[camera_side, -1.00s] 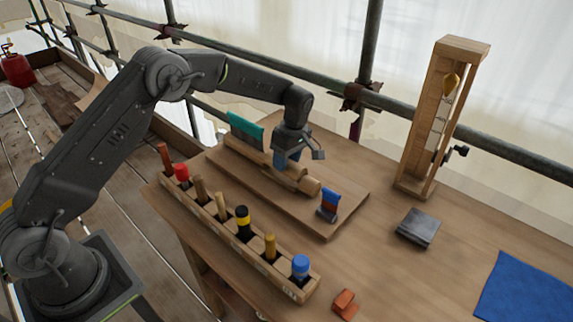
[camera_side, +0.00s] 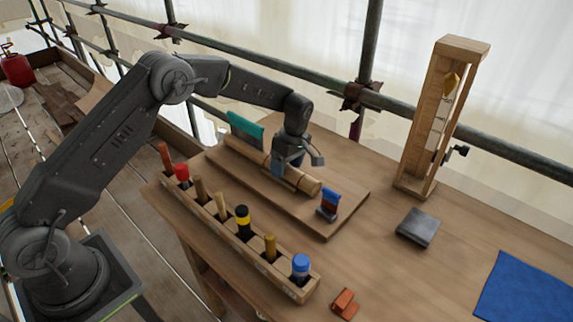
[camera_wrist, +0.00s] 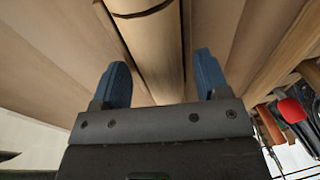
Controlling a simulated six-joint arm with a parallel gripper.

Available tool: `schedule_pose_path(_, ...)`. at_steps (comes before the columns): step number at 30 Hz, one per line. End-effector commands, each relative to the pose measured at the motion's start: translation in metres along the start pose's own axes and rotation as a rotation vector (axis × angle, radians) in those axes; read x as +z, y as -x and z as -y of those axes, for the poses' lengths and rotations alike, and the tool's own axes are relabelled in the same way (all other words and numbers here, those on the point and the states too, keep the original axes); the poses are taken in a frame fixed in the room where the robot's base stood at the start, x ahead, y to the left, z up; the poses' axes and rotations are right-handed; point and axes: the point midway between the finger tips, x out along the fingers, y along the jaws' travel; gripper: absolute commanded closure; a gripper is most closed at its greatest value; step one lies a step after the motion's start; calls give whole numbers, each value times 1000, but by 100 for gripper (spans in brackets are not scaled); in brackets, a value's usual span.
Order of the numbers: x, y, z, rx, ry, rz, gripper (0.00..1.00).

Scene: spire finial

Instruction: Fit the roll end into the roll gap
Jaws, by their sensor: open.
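A pale wooden roll (camera_side: 245,150) lies along a wooden board on the bench. Its right-hand length (camera_side: 307,184) shows just past my gripper, roughly in line with the rest. My gripper (camera_side: 290,165) is low over the roll near that end. In the wrist view, my gripper (camera_wrist: 167,80) is open, its blue fingers apart on either side of the roll (camera_wrist: 155,55), with space beside it. A dark curved seam crosses the roll near the top of that view. I cannot tell whether the seam is fully closed.
A tool rack (camera_side: 285,287) with several handles runs along the front. A wooden frame (camera_side: 415,130), a grey block (camera_side: 418,227), an orange block (camera_side: 344,304) and blue cloth (camera_side: 525,290) are to the right.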

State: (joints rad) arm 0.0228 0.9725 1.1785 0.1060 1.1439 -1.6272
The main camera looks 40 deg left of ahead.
Motion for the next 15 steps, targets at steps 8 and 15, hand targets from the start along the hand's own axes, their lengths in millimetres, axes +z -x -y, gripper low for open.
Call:
schedule_pose_path(8,0,24,-1,5,0,0,29)
schedule_pose_path(15,0,75,-1,5,0,0,29)
